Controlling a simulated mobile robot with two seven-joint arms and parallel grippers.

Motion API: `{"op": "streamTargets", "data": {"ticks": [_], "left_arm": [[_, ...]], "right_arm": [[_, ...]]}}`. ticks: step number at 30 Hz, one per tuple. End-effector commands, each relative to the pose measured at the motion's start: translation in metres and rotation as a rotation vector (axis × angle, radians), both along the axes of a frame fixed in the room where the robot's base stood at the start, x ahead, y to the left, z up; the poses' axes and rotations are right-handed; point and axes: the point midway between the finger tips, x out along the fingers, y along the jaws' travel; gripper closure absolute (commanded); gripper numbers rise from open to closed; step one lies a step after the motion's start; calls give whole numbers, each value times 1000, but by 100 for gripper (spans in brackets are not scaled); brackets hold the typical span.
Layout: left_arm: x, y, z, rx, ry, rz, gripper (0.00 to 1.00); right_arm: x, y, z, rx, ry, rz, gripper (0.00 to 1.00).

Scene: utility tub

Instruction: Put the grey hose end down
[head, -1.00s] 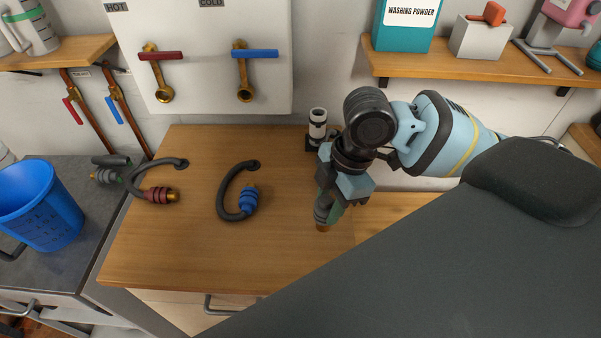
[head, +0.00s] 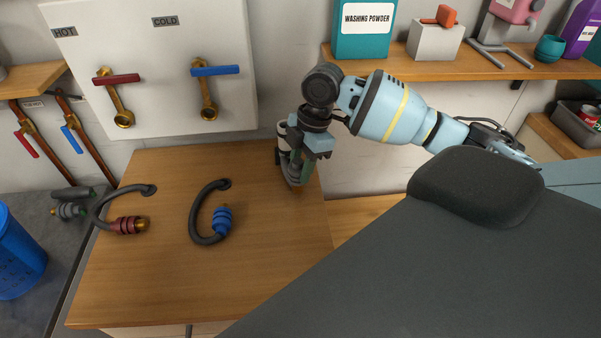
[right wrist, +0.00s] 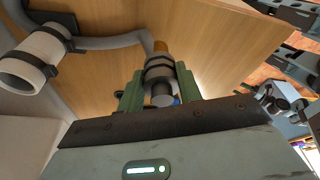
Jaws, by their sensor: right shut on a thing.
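My right gripper (head: 299,177) is shut on the grey hose end (right wrist: 160,72), at the back right of the wooden top (head: 170,270). In the right wrist view the hose end sits between the green fingers (right wrist: 160,92), with dark bands and a brass tip towards the wood. I cannot tell whether the tip touches it. The grey hose (right wrist: 108,42) runs off to the left. A white pipe with dark clips (right wrist: 38,58) is beside it; in the head view the gripper partly hides this pipe (head: 282,128). My left gripper is not in view.
A blue-ended hose (head: 221,220) and a red-ended hose (head: 128,225) lie on the wooden top, left of my gripper. Hot (head: 117,95) and cold (head: 206,90) taps are on the wall panel. A shelf (head: 400,62) is at upper right. The front of the top is clear.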

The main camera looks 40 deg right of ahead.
Motion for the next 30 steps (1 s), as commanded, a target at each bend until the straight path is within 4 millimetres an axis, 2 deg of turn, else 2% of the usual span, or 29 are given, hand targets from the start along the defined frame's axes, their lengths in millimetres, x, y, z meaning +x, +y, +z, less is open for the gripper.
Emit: {"op": "streamTargets", "data": {"ticks": [3, 11, 23, 24, 28, 30], "left_arm": [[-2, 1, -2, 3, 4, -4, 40], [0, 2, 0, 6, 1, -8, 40], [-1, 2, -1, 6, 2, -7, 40], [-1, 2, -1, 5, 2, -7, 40], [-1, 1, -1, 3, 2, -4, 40], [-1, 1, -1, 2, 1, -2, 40]], "right_arm": [[7, -5, 0, 0, 0, -2, 100], [6, -5, -34, 0, -1, 0, 100], [6, -4, -39, 0, -2, 0, 100], [6, -5, -39, -1, -2, 0, 61], [6, -5, -39, -1, -2, 0, 44], [6, -4, -39, 0, -2, 0, 43]]}}
